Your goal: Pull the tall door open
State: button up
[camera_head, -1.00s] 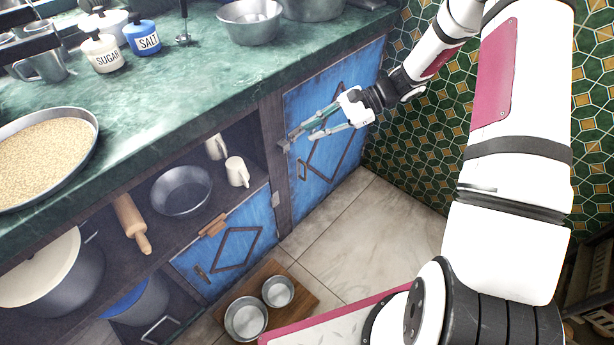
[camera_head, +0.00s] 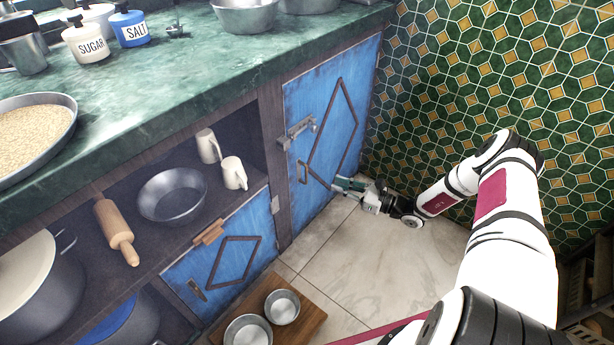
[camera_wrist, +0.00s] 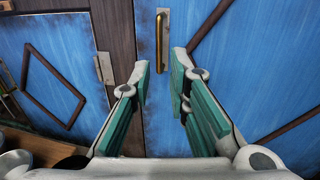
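The tall door (camera_head: 338,95) is blue wood with a diamond moulding, below the counter's right end, and looks closed. Its small upright handle (camera_head: 302,172) is near the door's left edge; in the wrist view it is a brass bar (camera_wrist: 160,38). A metal latch (camera_head: 298,131) sits higher on the same edge; whether it is fastened I cannot tell. My gripper (camera_head: 338,186) is low in front of the door, right of the handle in the head view. In the wrist view its green-padded fingers (camera_wrist: 161,76) are apart and empty, with the handle beyond and between their tips.
A lower blue door (camera_head: 232,255) is to the left, under an open shelf (camera_head: 140,228) with mugs, a bowl and a rolling pin. A wooden board (camera_head: 309,318) with two metal bowls lies on the floor. A tiled wall (camera_head: 480,80) stands right; floor between is clear.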

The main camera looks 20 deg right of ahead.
aim_at(306, 173)
jog(key=b+x, duration=0.3)
jog(key=x, duration=0.9)
jog(key=shift+w+a, duration=0.2)
jog(key=shift+a, duration=0.05)
grip_shut()
